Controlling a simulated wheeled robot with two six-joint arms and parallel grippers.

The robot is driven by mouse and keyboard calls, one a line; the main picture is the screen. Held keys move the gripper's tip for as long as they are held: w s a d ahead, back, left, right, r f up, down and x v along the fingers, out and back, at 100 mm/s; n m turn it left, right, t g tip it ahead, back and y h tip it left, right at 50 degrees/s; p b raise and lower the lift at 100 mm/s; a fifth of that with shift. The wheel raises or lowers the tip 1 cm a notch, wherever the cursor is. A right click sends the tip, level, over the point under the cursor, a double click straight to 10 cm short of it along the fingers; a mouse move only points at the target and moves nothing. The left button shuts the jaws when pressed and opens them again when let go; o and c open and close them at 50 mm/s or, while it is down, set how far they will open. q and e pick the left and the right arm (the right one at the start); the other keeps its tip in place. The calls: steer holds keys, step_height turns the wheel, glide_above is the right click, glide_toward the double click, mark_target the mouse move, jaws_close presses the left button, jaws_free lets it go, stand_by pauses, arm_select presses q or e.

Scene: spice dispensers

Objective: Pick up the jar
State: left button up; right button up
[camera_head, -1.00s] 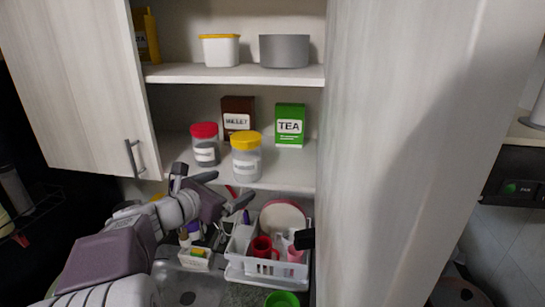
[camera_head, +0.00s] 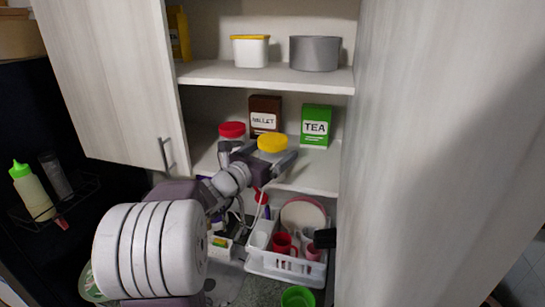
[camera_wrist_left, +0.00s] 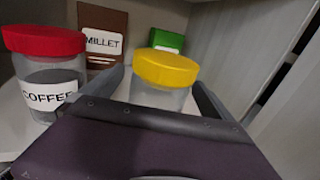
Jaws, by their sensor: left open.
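A clear jar with a yellow lid (camera_head: 272,143) stands on the lower cabinet shelf. In the left wrist view the yellow-lidded jar (camera_wrist_left: 163,72) is upright, with its lower part hidden behind my gripper body. My left gripper (camera_head: 256,162) is open, with its fingers (camera_wrist_left: 158,92) on either side of that jar. I cannot tell whether they touch it. A second jar with a red lid (camera_head: 232,130) stands to the left; its label reads COFFEE in the left wrist view (camera_wrist_left: 48,75).
A brown millet box (camera_head: 265,114) and a green tea box (camera_head: 316,126) stand behind the jars. A white dish rack (camera_head: 286,268) with mugs and a plate is below. A cabinet door (camera_head: 115,85) hangs open at left; a tall panel (camera_head: 430,150) bounds the right.

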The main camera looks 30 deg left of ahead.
mark_target(273, 138)
arm_select(q)
steer(key=shift+w+f, duration=0.15)
steer(key=shift+w, duration=0.25)
steer(key=shift+s, duration=0.15)
steer(key=c, duration=1.5)
steer(key=shift+r, duration=0.2)
jaws_close()
steer(key=shift+r+b, duration=0.35)
steer(key=shift+r, duration=1.7)
steer(key=d+r+b, duration=0.2)
steer(key=d+r, duration=0.4)
steer(key=d, duration=0.5)
steer(key=shift+d+r, duration=0.4)
